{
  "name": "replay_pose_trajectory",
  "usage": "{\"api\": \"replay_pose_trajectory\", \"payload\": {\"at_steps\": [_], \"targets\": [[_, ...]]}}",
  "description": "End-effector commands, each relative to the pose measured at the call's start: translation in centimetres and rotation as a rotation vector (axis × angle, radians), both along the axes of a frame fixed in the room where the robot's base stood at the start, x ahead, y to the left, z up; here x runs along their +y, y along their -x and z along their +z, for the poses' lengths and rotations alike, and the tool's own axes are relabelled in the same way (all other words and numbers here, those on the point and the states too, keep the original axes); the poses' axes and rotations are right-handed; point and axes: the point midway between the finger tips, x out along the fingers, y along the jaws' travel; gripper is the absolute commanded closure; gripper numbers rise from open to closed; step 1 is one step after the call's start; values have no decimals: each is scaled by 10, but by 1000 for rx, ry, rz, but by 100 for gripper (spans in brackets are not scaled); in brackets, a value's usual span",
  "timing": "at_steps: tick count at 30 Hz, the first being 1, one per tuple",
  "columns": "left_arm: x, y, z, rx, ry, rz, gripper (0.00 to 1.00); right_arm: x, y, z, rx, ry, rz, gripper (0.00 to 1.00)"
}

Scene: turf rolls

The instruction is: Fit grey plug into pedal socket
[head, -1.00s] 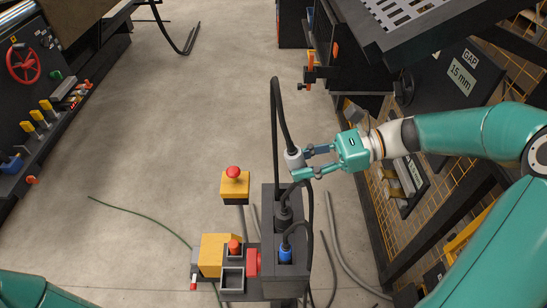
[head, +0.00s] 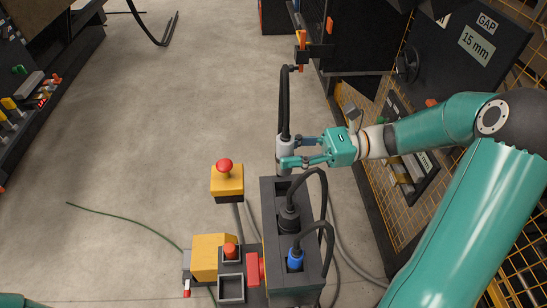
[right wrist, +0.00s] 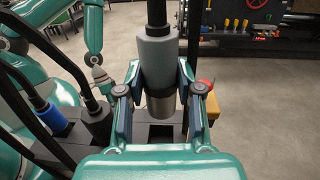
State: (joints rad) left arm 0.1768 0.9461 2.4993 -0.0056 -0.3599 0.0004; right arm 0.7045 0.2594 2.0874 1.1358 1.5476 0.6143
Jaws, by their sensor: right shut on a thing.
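The grey plug (head: 284,149), with a black cable rising from its top, is held upright in my right gripper (head: 293,150). In the right wrist view the grey plug (right wrist: 158,62) sits between both fingers, with its metal sleeve pointing down. The sleeve's end shows over a square opening (right wrist: 161,131) in the dark socket box. In the head view the socket box (head: 269,215) has the plug at its far end. I cannot tell whether the tip has entered. A teal arm part of mine in the right wrist view may carry my left gripper (right wrist: 102,80), too unclear to read.
A black plug (head: 289,218) and a blue plug (head: 295,260) stand in the box, with cables arching beside the plug. A red-topped yellow button box (head: 227,178) stands to the left. A yellow mesh fence (head: 388,205) is on the right. Open floor lies left.

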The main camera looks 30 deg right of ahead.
Motion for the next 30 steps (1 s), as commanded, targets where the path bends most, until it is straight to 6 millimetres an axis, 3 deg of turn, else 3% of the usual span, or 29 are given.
{"api": "replay_pose_trajectory", "payload": {"at_steps": [7, 21, 30], "targets": [[0, 0, 9, 0, 0, 0, 60, 1, 0, 5, 1, -1, 1, 100], [0, 0, -22, 0, 0, 0, 60, 4, -2, -41, 1, -2, 9, 100], [0, 0, -30, 0, 0, 0, 60, 4, -3, -55, 0, -1, 10, 100]]}}
